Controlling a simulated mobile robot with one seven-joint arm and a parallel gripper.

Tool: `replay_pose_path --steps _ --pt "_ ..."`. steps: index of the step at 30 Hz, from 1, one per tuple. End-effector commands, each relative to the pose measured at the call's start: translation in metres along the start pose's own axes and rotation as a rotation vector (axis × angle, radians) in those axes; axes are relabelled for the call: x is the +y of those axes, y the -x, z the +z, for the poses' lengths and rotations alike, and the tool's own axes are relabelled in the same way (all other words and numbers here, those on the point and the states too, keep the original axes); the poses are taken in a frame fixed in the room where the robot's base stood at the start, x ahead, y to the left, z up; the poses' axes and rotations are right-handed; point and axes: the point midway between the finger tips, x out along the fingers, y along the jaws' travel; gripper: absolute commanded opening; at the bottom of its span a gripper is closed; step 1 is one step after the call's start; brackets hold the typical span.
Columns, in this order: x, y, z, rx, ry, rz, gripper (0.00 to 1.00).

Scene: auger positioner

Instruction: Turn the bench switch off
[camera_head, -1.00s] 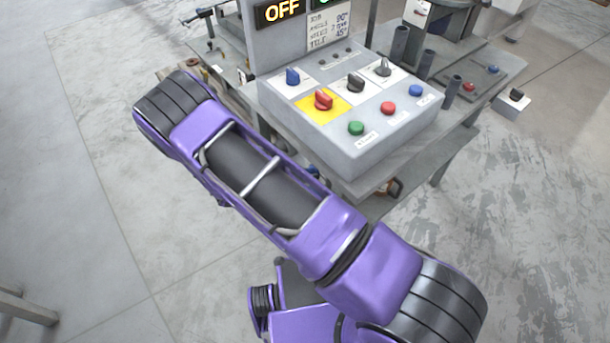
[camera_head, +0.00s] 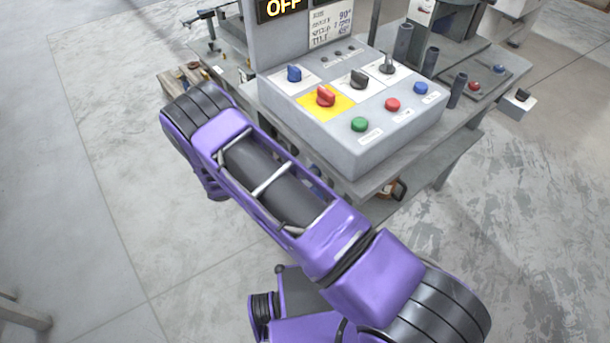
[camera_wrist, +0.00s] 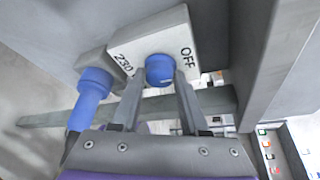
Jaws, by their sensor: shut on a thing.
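In the wrist view the bench switch is a round blue knob (camera_wrist: 160,70) on a pale grey box (camera_wrist: 125,47) marked "230" on the left and "OFF" on the right. My gripper (camera_wrist: 160,85) has one finger on each side of the knob and is shut on it. Which mark the knob points to cannot be told. The head view shows my purple arm reaching to the upper left, with the gripper and the bench switch out of sight.
A blue plug with a cable (camera_wrist: 92,90) sits left of the switch box, close to my left finger. In the head view a control console (camera_head: 345,150) with knobs and buttons stands on the bench right of my arm. Its display (camera_head: 283,8) reads "OFF".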

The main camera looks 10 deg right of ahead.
Motion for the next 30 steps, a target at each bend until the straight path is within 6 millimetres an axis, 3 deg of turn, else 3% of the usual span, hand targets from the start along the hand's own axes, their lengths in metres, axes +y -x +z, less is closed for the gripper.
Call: replay_pose_path --steps 15,16,20,30 --pt "-0.0002 -0.0027 0.0035 -0.005 0.016 -0.009 0.00" --pt "-0.0002 -0.0027 0.0035 -0.005 0.016 -0.009 0.46" --pt "-0.0001 -0.0022 0.0026 -0.003 0.017 -0.009 0.69" --pt "0.0003 0.0009 0.0011 -0.002 0.018 -0.008 0.72"
